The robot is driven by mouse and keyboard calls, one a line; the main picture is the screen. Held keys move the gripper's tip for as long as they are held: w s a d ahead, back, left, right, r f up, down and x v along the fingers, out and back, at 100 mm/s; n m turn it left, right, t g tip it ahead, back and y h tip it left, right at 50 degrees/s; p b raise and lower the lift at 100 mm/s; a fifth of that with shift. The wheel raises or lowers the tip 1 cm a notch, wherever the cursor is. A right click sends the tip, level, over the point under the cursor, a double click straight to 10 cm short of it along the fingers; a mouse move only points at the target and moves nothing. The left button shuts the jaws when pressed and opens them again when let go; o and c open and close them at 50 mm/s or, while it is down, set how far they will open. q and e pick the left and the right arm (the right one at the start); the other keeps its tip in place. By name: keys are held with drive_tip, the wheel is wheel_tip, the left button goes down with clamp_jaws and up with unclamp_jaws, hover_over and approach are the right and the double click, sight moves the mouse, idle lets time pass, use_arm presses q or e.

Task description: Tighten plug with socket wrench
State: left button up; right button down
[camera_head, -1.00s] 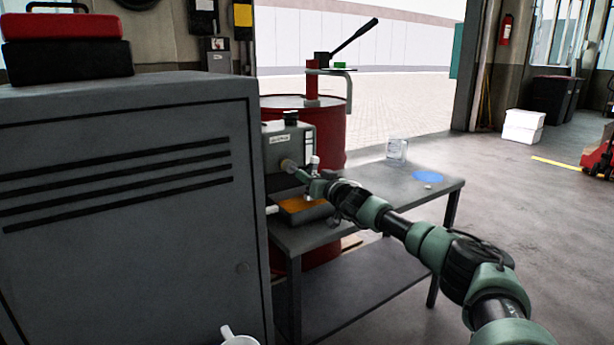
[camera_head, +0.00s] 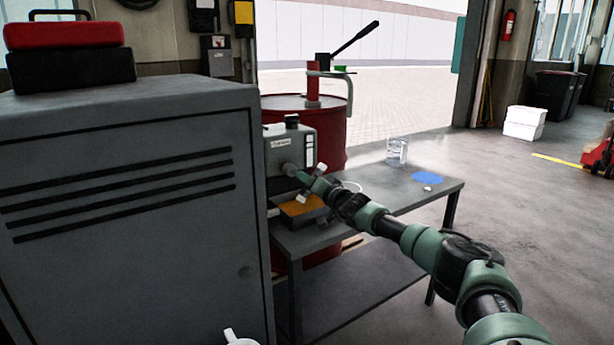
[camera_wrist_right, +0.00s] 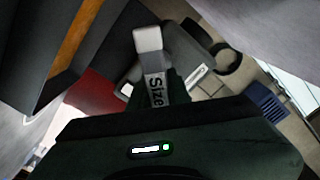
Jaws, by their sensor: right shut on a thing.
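My right gripper (camera_head: 304,179) is shut on the socket wrench, in front of the grey metal unit (camera_head: 286,142) on the bench. Pale ends of the wrench (camera_head: 319,169) stick out on both sides of the gripper, tilted in the head view. A brownish round part (camera_head: 289,169) lies between the gripper and the unit's face. The plug itself is hidden or too small to make out.
A tray with an orange inside (camera_head: 310,219) sits on the bench (camera_head: 375,207) below the gripper. A clear container (camera_head: 397,151) and a blue disc (camera_head: 428,177) stand farther right. A red drum (camera_head: 333,130) is behind. A grey cabinet (camera_head: 130,255) fills the left.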

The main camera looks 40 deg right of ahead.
drive_tip(key=shift+r+m, duration=0.35)
drive_tip(key=shift+m, duration=0.75)
drive_tip(key=shift+w+f+m, duration=0.1)
drive_tip(key=shift+m, duration=0.8)
drive_tip(key=shift+f+m, duration=0.1)
drive_tip(key=shift+m, duration=1)
drive_tip(key=m+b, duration=0.2)
drive_tip(key=m, duration=0.6)
drive_tip(key=shift+a+f+m, duration=0.1)
drive_tip(key=shift+m, duration=0.3)
drive_tip(key=c, duration=1.9)
unclamp_jaws()
drive_tip(key=shift+c, duration=0.2)
clamp_jaws()
use_arm(q)
drive_tip(key=w+r, duration=0.1)
drive_tip(key=r, duration=0.2)
drive_tip(key=w+r, duration=0.1)
drive_tip(key=shift+w+d+r, duration=0.15)
drive_tip(key=shift+w+r, duration=0.15)
drive_tip(key=shift+r, duration=0.1)
